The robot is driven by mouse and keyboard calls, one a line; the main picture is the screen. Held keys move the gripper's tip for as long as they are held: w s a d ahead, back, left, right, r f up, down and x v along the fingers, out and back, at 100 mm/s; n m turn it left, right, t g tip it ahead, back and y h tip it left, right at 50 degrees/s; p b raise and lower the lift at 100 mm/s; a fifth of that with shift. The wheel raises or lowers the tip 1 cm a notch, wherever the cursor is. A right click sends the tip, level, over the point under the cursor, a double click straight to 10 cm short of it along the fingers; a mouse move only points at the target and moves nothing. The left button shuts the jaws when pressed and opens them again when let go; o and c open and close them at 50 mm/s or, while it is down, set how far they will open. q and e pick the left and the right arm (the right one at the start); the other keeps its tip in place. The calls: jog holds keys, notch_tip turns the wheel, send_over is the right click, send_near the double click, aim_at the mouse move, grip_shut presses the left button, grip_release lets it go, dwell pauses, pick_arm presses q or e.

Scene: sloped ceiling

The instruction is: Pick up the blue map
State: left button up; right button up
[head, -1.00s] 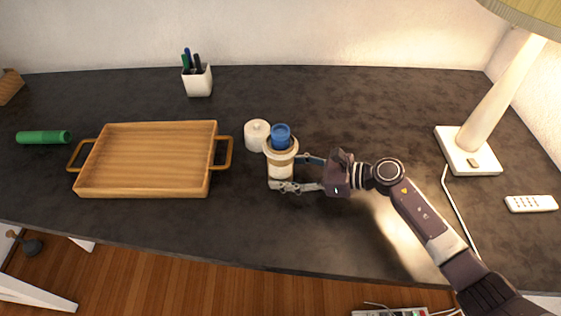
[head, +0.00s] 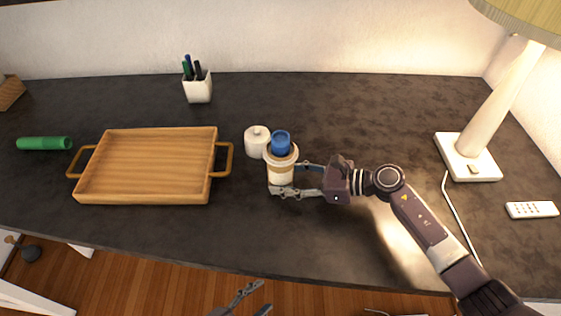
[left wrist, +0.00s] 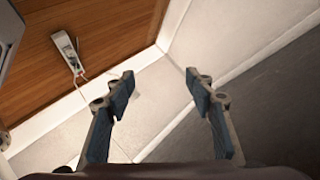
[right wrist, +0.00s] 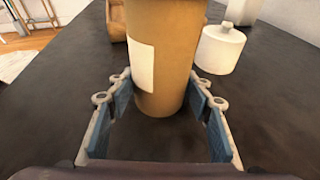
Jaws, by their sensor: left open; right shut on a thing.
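A blue rolled thing (head: 281,142), which looks like the blue map, stands upright in a tan cup (head: 281,171) with a pale rim. Only its top end shows. My right gripper (head: 283,180) is shut on the cup, with a finger on either side. In the right wrist view the cup (right wrist: 165,55) has a white label and fills the space between the fingertips (right wrist: 160,88); the blue roll is out of that view. My left gripper (head: 255,297) is at the bottom edge, in front of the desk. Its fingers (left wrist: 158,80) are open and empty.
A wooden tray (head: 150,197) with handles lies left of the cup. A white lidded jar (head: 256,143) stands close behind the cup. A green roll (head: 44,143), a pen holder (head: 198,88), a lamp (head: 467,158) and a remote (head: 531,209) are farther off. The desk's front middle is clear.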

aim_at(278, 148)
pick_arm(q)
jog(key=s+d+r+m+h, duration=0.2)
jog(key=s+d+r+h, duration=0.15)
jog(key=d+r, duration=0.45)
jog(key=s+d+r+m+g+h, duration=0.1)
jog(key=s+d+r+m+h, duration=0.2)
jog(key=r, duration=1)
jog(key=s+d+r+m+h, duration=0.2)
jog(key=s+d+r+h, duration=0.3)
jog(key=r, duration=0.5)
jog(key=w+r+n+t+y, duration=0.3)
jog(key=w+n, duration=0.2)
jog(key=w, duration=0.2)
jog(key=w+r+n+t+y, duration=0.3)
jog(key=w+r+n+y, duration=0.1)
jog(key=w+n, duration=0.25)
jog(key=w+a+r+n+t+y, duration=0.3)
jog(key=w+a+n+y, duration=0.7)
jog(key=a, duration=0.3)
jog(key=shift+h, duration=0.75)
jog(key=shift+x, duration=5.85)
jog(key=shift+r, duration=0.15)
